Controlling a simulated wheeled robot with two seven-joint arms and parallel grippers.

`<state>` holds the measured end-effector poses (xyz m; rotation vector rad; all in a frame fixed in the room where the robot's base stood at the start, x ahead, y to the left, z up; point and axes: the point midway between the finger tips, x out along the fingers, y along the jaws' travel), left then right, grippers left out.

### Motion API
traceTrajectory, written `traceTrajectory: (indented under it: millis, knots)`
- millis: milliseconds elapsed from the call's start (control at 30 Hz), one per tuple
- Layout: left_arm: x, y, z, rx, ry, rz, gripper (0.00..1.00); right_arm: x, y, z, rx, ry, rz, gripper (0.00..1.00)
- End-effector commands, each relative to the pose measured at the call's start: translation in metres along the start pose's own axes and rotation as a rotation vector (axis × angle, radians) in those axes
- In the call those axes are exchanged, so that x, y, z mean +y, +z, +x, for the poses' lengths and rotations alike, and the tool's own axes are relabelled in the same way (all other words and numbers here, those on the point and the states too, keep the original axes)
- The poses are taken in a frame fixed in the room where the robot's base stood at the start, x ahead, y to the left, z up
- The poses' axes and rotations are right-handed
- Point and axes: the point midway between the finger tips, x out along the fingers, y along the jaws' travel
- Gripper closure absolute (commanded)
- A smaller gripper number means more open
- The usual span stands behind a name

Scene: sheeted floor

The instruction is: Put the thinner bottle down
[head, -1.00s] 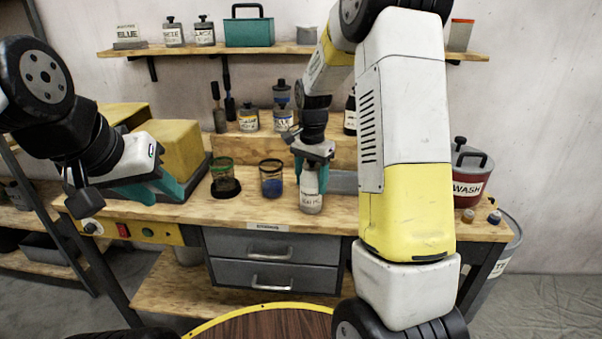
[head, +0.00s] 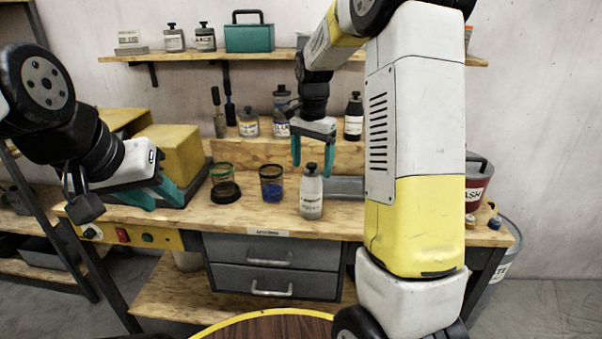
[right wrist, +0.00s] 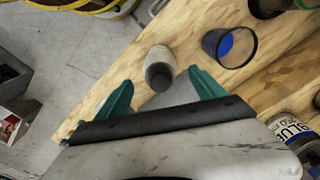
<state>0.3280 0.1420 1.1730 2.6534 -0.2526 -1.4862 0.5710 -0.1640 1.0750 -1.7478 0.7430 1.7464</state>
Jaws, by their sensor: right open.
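A grey-white bottle (head: 311,197) with a dark cap stands upright on the wooden bench near its front edge. Its label is too blurred to read for sure. My right gripper (head: 312,167) is open and empty, above and just behind the bottle, its teal fingers pointing down. In the right wrist view the bottle (right wrist: 159,66) shows from above, just beyond the open fingers and apart from them. My left gripper (head: 167,208) is at the left of the bench, its teal fingers apart with nothing seen between them.
A cup with blue contents (head: 271,184) and a dark, green-rimmed cup (head: 224,184) stand left of the bottle. Several paint bottles, including a black one (head: 353,117), stand on the raised step behind. A red wash can (head: 477,185) is at right, partly behind my right arm.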

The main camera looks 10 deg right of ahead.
Motion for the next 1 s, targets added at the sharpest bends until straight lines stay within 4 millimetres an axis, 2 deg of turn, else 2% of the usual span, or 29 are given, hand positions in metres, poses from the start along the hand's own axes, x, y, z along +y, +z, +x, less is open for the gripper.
traceTrajectory:
  millis: [100,333,467,567,700,833,1000]
  knots:
    - [0.0,0.0,0.0,0.0,0.0,0.0,0.64,-0.001,0.0,-0.023,0.002,-0.003,0.0,0.21]
    - [0.0,0.0,0.0,0.0,0.0,0.0,0.64,0.001,0.001,-0.046,0.001,-0.005,-0.005,0.21]
    - [0.0,0.0,0.0,0.0,0.0,0.0,0.64,0.015,0.013,-0.063,0.012,-0.051,-0.063,0.21]
    - [0.0,0.0,0.0,0.0,0.0,0.0,0.64,0.035,0.034,-0.083,0.04,-0.123,-0.164,0.21]
    - [0.0,0.0,0.0,0.0,0.0,0.0,0.64,0.073,0.076,-0.106,0.112,-0.232,-0.349,0.21]
    - [0.0,0.0,0.0,0.0,0.0,0.0,0.64,0.106,0.115,-0.115,0.208,-0.314,-0.521,0.21]
    - [0.0,0.0,0.0,0.0,0.0,0.0,0.64,0.14,0.158,-0.11,0.341,-0.375,-0.706,0.21]
